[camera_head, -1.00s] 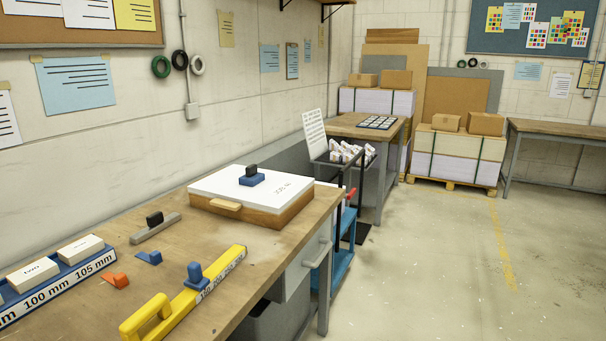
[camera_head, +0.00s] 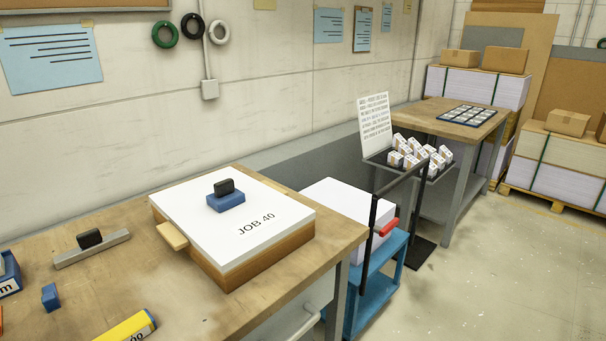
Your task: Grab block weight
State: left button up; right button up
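A blue block weight with a black grip (camera_head: 226,197) sits upright on top of the white sheet marked JOB 40 (camera_head: 262,224). The sheet lies on a wooden box or board (camera_head: 270,258) with a small wooden handle, on the workbench. A grey bar with a black knob (camera_head: 91,248) lies on the bench to its left. Neither of my grippers shows in the head view.
Floor on the right is clear.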

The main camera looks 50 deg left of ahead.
aim_at(225, 196)
jog(key=i+u, duration=0.1)
jog(key=i, duration=0.5)
jog(key=i+l, duration=0.1)
jog(key=i, duration=0.45)
jog(key=i+l+u, duration=0.15)
jog(key=i, duration=0.45)
jog(key=i+u, duration=0.15)
jog(key=u, duration=1.8)
